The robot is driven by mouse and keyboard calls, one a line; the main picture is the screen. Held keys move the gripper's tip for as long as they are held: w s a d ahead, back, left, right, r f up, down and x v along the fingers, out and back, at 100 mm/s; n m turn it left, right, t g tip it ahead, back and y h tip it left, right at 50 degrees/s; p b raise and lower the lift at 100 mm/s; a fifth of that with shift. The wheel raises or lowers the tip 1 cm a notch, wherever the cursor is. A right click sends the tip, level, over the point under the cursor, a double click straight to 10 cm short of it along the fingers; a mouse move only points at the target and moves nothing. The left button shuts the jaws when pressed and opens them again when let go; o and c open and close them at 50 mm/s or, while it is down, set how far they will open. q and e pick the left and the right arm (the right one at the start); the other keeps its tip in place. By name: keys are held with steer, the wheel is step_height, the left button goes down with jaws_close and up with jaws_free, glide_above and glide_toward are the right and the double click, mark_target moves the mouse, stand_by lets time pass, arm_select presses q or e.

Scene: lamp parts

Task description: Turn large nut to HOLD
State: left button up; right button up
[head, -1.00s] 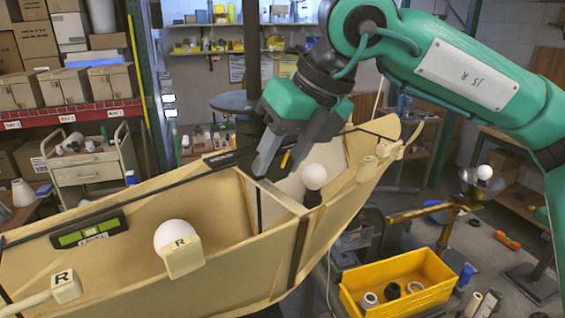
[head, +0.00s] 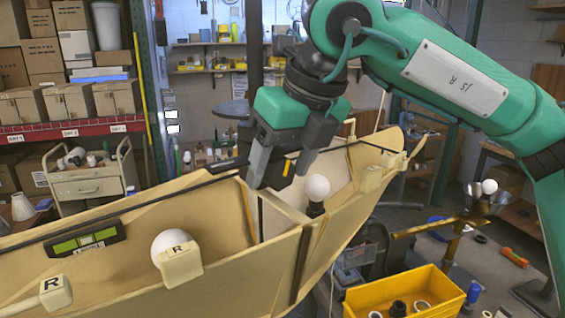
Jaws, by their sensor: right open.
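My right gripper (head: 281,172) points down over the tan boat-shaped lamp body (head: 110,277), near its middle cross rib. It is open, with a gap between its fingers and nothing clearly held. A white bulb in a dark socket (head: 317,188) stands just right of the fingers, apart from them. A larger white bulb (head: 168,243) sits behind a tan block marked R (head: 182,265) to the left. I cannot make out a large nut or a HOLD mark; the fingers and the rib hide part of the inside. My left gripper is not in view.
A green level (head: 85,243) lies against the body's left inner wall. A yellow bin (head: 415,300) with several ring-like parts stands below right. A brass-coloured arm with a small bulb (head: 489,187) is at right. Shelves and a cart (head: 90,180) stand behind.

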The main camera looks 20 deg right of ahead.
steer(key=b+v, duration=0.4)
steer(key=v, duration=0.9)
steer(key=shift+s+r, duration=0.15)
steer(key=shift+r, duration=0.2)
